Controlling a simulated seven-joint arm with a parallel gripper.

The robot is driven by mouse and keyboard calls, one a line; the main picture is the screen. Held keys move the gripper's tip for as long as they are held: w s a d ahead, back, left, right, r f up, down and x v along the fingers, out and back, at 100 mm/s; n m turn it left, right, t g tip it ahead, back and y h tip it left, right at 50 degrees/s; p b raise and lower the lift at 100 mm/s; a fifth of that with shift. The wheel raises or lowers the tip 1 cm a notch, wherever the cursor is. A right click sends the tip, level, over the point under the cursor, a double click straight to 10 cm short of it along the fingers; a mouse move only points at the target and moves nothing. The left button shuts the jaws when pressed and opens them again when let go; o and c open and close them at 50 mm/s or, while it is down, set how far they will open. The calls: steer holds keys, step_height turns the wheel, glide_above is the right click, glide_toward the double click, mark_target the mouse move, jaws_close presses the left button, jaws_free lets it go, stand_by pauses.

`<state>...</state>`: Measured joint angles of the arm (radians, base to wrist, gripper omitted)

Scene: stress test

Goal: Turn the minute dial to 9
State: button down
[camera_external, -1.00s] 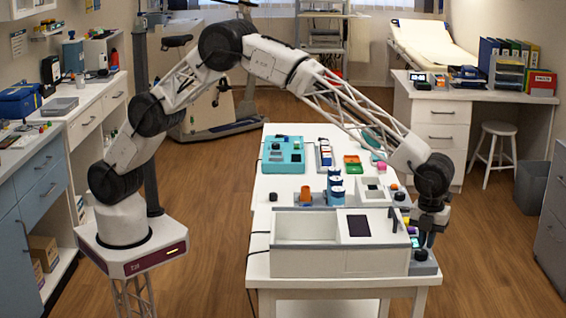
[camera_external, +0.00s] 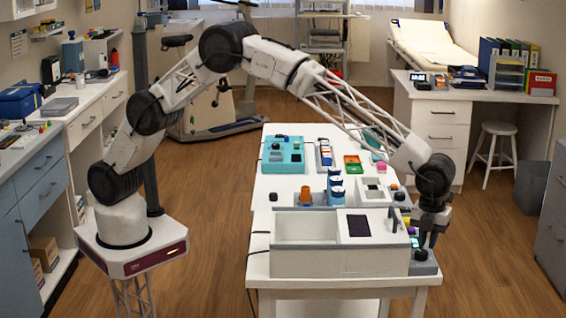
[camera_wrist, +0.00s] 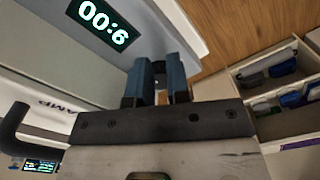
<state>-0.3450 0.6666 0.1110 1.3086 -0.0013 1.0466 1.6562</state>
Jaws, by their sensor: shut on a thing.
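In the wrist view, the two blue fingers of my gripper (camera_wrist: 160,82) are shut on a small dark dial knob (camera_wrist: 159,68), mostly hidden between them. A lit display (camera_wrist: 103,22) sits on the same grey panel. It looks like "00:6" in this picture, which would be 9:00 if it is upside down. In the external view, my gripper (camera_external: 424,243) points down at the grey dial unit (camera_external: 424,268) at the table's front right corner. The knob's markings cannot be seen.
A white basin unit (camera_external: 330,262) stands just left of my gripper, with a dark upright tap-like part (camera_external: 393,218). Several small devices, a teal box (camera_external: 283,150) and an orange cup (camera_external: 305,196) stand farther back. Open floor lies right of the table.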

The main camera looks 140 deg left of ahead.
steer(key=shift+s+a+f, duration=0.2)
steer(key=shift+a+f, duration=0.05)
steer(key=shift+f, duration=0.35)
steer(key=shift+s+a+f, duration=0.15)
steer(key=shift+a+f, duration=0.05)
steer(key=shift+f, duration=0.4)
steer(key=shift+a+r, duration=0.15)
steer(key=shift+r, duration=0.05)
steer(key=shift+w+d+r, duration=0.1)
steer(key=shift+w+r, duration=0.05)
steer(key=shift+r, duration=1.6)
steer(key=shift+w+d+r, duration=0.1)
steer(key=shift+r, duration=1.6)
steer(key=shift+d+r, duration=0.1)
